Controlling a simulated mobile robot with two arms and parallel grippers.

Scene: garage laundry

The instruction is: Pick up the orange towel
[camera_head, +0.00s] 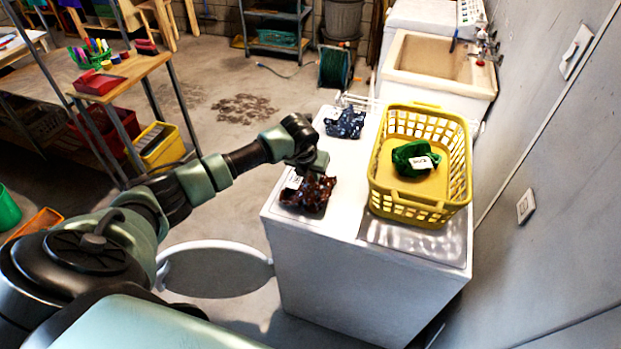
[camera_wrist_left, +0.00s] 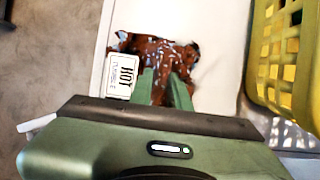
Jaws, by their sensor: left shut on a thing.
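The orange towel (camera_head: 309,194) looks like a crumpled rust-brown cloth with pale flecks. It lies on the white machine top (camera_head: 345,168) near its left front edge. A white tag reading "HOT" sticks out on its left side. In the left wrist view the towel (camera_wrist_left: 182,55) bunches around the fingertips. My left gripper (camera_head: 312,174) reaches down from above and is shut on the towel; its green fingers (camera_wrist_left: 166,88) are close together in the cloth, with their tips partly hidden by it. The towel still appears to rest on the machine top. My right gripper is not in view.
A yellow basket (camera_head: 419,208) with a green cloth (camera_head: 414,157) inside stands right of the towel; its wall (camera_wrist_left: 262,60) is close to the gripper. A blue patterned cloth (camera_head: 345,122) lies farther back. A sink (camera_head: 440,66) is behind. An open round door (camera_head: 214,268) juts out below left.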

